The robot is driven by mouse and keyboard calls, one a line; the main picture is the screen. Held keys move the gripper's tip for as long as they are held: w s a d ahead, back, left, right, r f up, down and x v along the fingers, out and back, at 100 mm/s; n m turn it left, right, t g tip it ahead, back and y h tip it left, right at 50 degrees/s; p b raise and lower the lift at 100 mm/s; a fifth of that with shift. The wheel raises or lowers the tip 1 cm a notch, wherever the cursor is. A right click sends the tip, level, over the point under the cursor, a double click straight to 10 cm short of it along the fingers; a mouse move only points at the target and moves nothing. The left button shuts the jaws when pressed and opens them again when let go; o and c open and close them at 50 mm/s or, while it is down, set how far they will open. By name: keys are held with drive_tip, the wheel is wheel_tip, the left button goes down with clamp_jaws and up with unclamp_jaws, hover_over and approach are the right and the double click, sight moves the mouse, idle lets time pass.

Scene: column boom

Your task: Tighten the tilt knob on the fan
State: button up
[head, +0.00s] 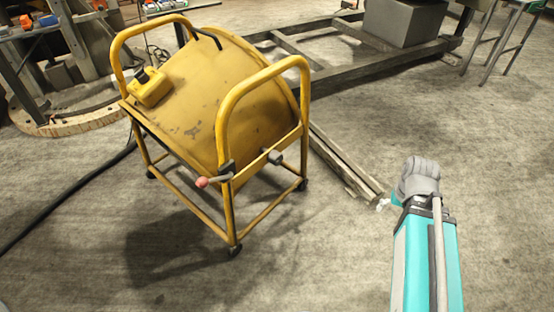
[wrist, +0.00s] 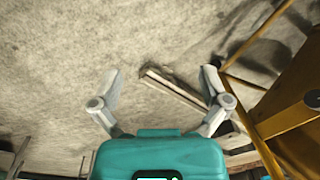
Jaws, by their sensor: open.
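The fan (head: 196,108) is a worn yellow drum in a yellow tubular frame on small casters, left of centre in the head view. A dark knob (head: 274,157) sits on the near right side of its frame. A lever with a pinkish-red ball end (head: 202,183) sticks out at the near corner. Part of the yellow frame (wrist: 264,150) shows at the right of the wrist view; I cannot make out the knob there. My gripper (wrist: 161,76) is open and empty, its two grey fingers spread apart. In the head view my gripper (head: 419,180) is right of the fan, apart from it.
Wooden planks (head: 345,166) lie on the floor behind the fan's right side. A metal frame with a grey box (head: 405,22) stands at the back. A black hose (head: 62,197) runs along the floor at left.

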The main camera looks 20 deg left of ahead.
drive_tip(key=w+a+f+n+t+y+b, duration=0.1)
drive_tip(key=w+a+f+n+y+b, duration=0.15)
drive_tip(key=a, duration=0.45)
drive_tip(key=w+a+f+n+t+y+b, duration=0.2)
drive_tip(key=w+a+n+y+b, duration=0.15)
drive_tip(key=a, duration=0.45)
drive_tip(key=n+t+y+b, duration=0.3)
drive_tip(key=n+y+b, duration=0.3)
drive_tip(key=n+b, duration=0.1)
approach(279, 159)
drive_tip(key=shift+s+d+r, duration=0.35)
drive_tip(key=shift+d+r, duration=0.35)
drive_tip(key=shift+d, duration=0.05)
drive_tip(key=shift+w+a+f, duration=0.1)
drive_tip(key=b+x, duration=0.1)
drive_tip(key=x, duration=0.3)
drive_tip(key=b+x, duration=0.2)
drive_tip(key=x, duration=0.1)
drive_tip(key=b+x, duration=0.1)
drive_tip(key=x, duration=0.3)
drive_tip(key=shift+a+f+b, duration=0.15)
drive_tip(key=shift+f+b, duration=0.2)
drive_tip(key=shift+f, duration=0.15)
drive_tip(key=shift+b+x, duration=0.3)
drive_tip(key=shift+x, duration=0.65)
drive_tip(key=shift+r, duration=0.1)
drive_tip(key=c, duration=1)
